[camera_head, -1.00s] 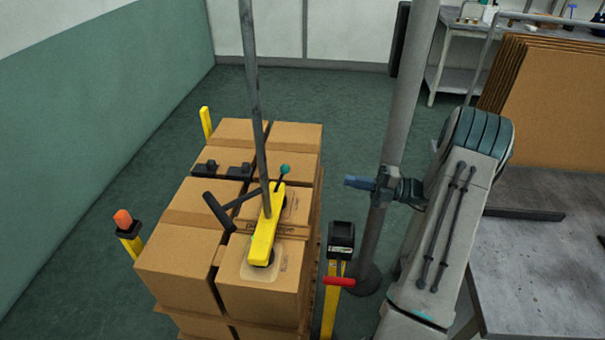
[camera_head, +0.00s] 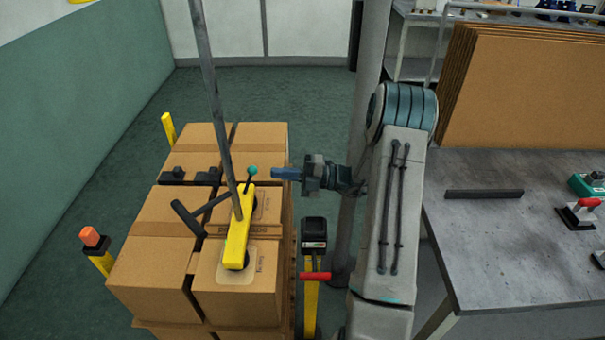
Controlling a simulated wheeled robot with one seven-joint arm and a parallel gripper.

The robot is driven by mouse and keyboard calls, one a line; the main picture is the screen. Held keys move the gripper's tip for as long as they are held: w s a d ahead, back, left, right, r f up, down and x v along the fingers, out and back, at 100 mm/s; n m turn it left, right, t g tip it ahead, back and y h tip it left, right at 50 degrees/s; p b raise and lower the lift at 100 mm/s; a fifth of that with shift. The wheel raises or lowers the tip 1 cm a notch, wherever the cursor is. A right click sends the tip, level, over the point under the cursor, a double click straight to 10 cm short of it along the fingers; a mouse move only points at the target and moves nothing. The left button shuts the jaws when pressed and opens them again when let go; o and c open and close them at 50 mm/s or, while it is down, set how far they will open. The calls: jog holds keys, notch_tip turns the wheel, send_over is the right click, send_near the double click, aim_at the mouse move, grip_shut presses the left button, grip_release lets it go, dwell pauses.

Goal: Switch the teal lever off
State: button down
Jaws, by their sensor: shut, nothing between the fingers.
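The teal lever shows as a thin dark stalk with a round teal knob (camera_head: 252,171). It rises beside the yellow vacuum lifter bar (camera_head: 237,240), on top of the stacked cardboard boxes. My gripper (camera_head: 275,174) has blue fingers, which are shut and empty. It points left at about the height of the knob in the picture. A small gap shows between the fingertips and the knob; depth between them is hard to tell. The lower end of the stalk is hard to make out.
A grey pole (camera_head: 212,100) rises from the yellow bar, with a black handle (camera_head: 188,217) at its left. Yellow posts stand around the boxes (camera_head: 160,265); one has a red handle (camera_head: 315,276). A grey table (camera_head: 500,250) stands right, with a red-handled clamp (camera_head: 583,210).

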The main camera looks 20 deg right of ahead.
aim_at(248, 181)
jog(key=shift+x, duration=1.6)
jog(key=shift+r+p, duration=0.2)
jog(key=shift+p, duration=0.1)
